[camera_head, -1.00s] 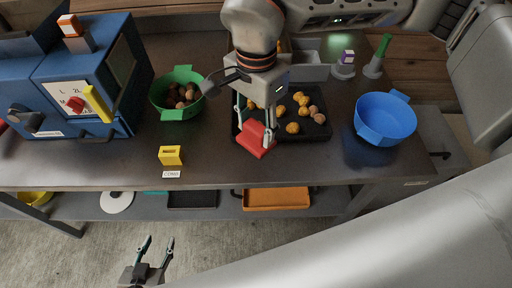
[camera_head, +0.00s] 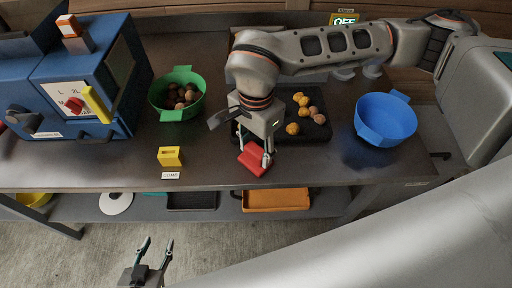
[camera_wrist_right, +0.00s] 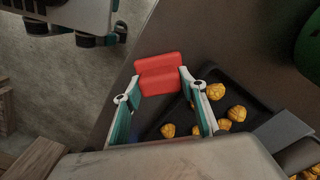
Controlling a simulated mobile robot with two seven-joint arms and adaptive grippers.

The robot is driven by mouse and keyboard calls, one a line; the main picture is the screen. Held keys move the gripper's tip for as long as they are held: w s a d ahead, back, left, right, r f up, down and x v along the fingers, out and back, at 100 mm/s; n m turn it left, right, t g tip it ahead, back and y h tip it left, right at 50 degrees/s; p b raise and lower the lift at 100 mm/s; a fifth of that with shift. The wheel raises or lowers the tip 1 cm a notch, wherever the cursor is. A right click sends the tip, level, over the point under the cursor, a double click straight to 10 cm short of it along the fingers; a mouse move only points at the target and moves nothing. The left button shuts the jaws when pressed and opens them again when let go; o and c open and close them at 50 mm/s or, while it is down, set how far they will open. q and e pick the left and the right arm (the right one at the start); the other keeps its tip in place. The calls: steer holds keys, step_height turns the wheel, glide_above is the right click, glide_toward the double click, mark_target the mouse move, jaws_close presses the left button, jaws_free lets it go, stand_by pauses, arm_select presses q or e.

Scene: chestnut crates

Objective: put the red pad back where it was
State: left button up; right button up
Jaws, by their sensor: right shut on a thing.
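The red pad (camera_head: 251,166) is between the fingertips of my right gripper (camera_head: 255,148) in the head view, near the front edge of the counter. In the right wrist view the pad (camera_wrist_right: 158,72) sits between both fingers of my right gripper (camera_wrist_right: 160,92), which are shut on it. I cannot tell whether it touches the counter. The black tray (camera_head: 318,134) with yellow and brown chestnuts lies just behind and right of the pad, partly hidden by my right arm. My left gripper (camera_head: 155,248) is open and empty, low in front of the counter.
A green bowl (camera_head: 181,114) of dark chestnuts stands left of the tray, an empty blue bowl (camera_head: 386,130) right of it. A yellow block (camera_head: 170,156) stands near the front edge. A blue machine (camera_head: 60,100) fills the left. The counter between block and pad is clear.

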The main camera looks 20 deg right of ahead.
mark_target(256, 149)
steer(key=shift+f, duration=0.2)
steer(key=o, duration=1.1)
steer(key=shift+r, duration=0.1)
steer(key=shift+r, duration=0.25)
step_height(256, 149, up, 12)
steer(key=shift+f, duration=0.1)
